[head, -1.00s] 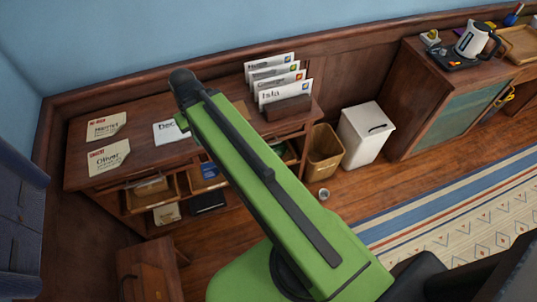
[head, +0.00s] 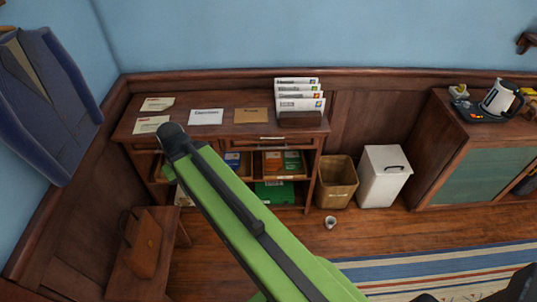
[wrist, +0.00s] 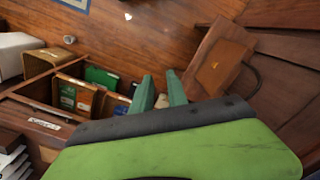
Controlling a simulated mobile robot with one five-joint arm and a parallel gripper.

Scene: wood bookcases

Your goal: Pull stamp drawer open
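A wooden desk (head: 180,103) stands against the blue wall. A closed drawer front (head: 268,139) with a pale handle or label lies under its top at the right. In the wrist view a drawer front with a white label (wrist: 44,124) shows at the left; its writing is too small to read surely. My gripper (wrist: 162,92) has two green fingers with a gap between them and nothing held. It points past the shelves and is apart from the labelled drawer. In the head view my green arm hides the gripper and part of the desk front.
Open compartments with coloured boxes (head: 280,162) sit below the drawer. A paper sorter (head: 300,118) and letters are on the desk. A bin (head: 336,183) and a white box (head: 383,177) stand right. A bag on a stool (head: 146,245) is at front left. A small cup (head: 330,222) lies on the floor.

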